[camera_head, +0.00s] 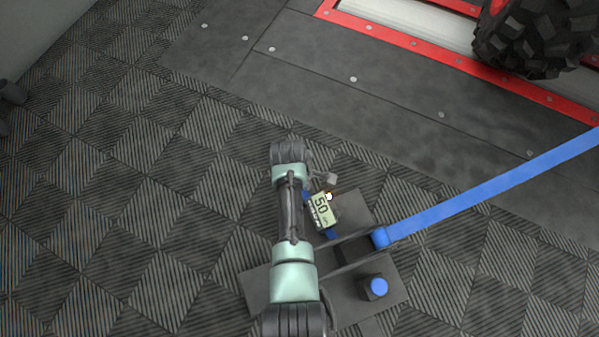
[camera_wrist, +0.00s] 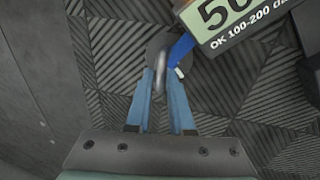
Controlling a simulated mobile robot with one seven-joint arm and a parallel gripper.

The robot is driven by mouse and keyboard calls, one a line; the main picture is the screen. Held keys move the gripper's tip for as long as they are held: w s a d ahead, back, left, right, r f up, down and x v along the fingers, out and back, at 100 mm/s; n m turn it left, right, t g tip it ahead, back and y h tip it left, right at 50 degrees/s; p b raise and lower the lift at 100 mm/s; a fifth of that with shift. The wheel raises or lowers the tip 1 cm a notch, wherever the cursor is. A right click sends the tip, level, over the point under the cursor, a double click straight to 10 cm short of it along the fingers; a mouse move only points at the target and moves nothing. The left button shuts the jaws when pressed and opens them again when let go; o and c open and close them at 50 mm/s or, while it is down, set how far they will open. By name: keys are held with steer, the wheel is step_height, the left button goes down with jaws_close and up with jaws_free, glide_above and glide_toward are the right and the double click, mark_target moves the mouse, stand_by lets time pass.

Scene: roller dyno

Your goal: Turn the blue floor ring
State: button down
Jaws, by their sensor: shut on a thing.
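In the wrist view, my gripper (camera_wrist: 161,80) has its two blue fingers close together on either side of a grey metal ring (camera_wrist: 161,60). The ring stands in front of a round grey plate on the floor. A short blue strap end (camera_wrist: 178,52) with a pale hook part touches or lies beside the ring at its right; the exact contact cannot be told. The ring itself looks grey, not blue. In the head view my arm and the gauge hide the ring and the fingertips.
A blue strap (camera_head: 490,190) runs right from a dark plate (camera_head: 260,290). A tyre (camera_head: 535,35) is top right.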

steer(key=m+p, duration=0.1)
steer(key=m, duration=0.3)
steer(key=shift+a+m+h, duration=0.15)
steer(key=shift+m+h, duration=0.15)
steer(key=shift+h, duration=0.1)
steer(key=shift+a+m+g, duration=0.1)
steer(key=shift+m+g, duration=0.4)
steer(key=shift+m, duration=1.5)
steer(key=c, duration=0.8)
jaws_free()
step_height(320, 180, up, 13)
steer(key=s+a+p, duration=0.1)
steer(key=a+p, duration=0.1)
steer(key=p, duration=0.8)
steer(key=shift+a+f, duration=0.15)
steer(key=shift+a, duration=0.05)
